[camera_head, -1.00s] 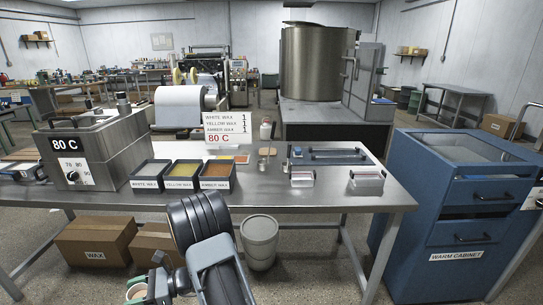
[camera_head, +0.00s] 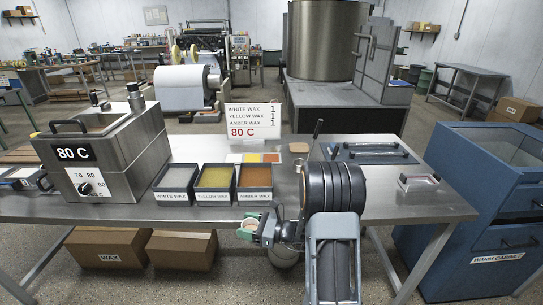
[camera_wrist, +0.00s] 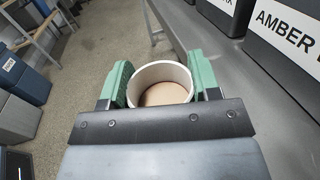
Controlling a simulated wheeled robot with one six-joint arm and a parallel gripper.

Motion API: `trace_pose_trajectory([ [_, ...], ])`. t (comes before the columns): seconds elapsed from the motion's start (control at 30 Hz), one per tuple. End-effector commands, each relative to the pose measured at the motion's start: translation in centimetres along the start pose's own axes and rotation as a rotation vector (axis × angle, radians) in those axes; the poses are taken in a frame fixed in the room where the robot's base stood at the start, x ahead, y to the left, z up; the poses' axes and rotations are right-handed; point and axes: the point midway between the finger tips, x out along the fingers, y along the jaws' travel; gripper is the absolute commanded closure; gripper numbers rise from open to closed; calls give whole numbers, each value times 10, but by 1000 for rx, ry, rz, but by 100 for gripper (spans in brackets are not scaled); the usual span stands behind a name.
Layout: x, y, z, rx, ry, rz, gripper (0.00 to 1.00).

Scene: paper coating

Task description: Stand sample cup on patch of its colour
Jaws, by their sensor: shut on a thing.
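My gripper (camera_head: 250,227) is shut on the sample cup (camera_wrist: 161,84), a round cup with a whitish rim and a tan inside. Its green fingers (camera_wrist: 117,82) press on both sides of the cup, which is seen from above in the wrist view. In the head view the cup (camera_head: 248,226) is small, at the table's front edge, below the wax trays. The colour patches lie behind the trays: a yellow patch (camera_head: 254,157) and an orange patch (camera_head: 272,157) show, with a pale one (camera_head: 236,157) to their left. I cannot clearly tell the wax colour.
White (camera_head: 176,178), yellow (camera_head: 215,177) and amber (camera_head: 254,177) wax trays stand between the cup and the patches. A sign (camera_head: 253,119) stands behind the patches. The heated bath (camera_head: 105,150) is left. My arm hides part of the table right of the trays.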

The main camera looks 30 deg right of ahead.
Motion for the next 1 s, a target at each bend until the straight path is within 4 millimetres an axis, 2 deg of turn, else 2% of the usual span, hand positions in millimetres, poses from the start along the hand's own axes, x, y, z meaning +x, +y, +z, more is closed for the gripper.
trace_pose_trajectory([
  [0.17, -48, -26, 48, -12, -3, -181, 67],
  [0.4, -135, -70, 144, -16, -3, -526, 67],
  [0.5, -162, -86, 174, -11, -3, -635, 67],
  [0.8, -219, -117, 237, -6, -3, -865, 67],
  [0.93, -236, -127, 256, -4, -3, -935, 67],
  [1.0, -234, -126, 253, 1, -2, -926, 67],
])
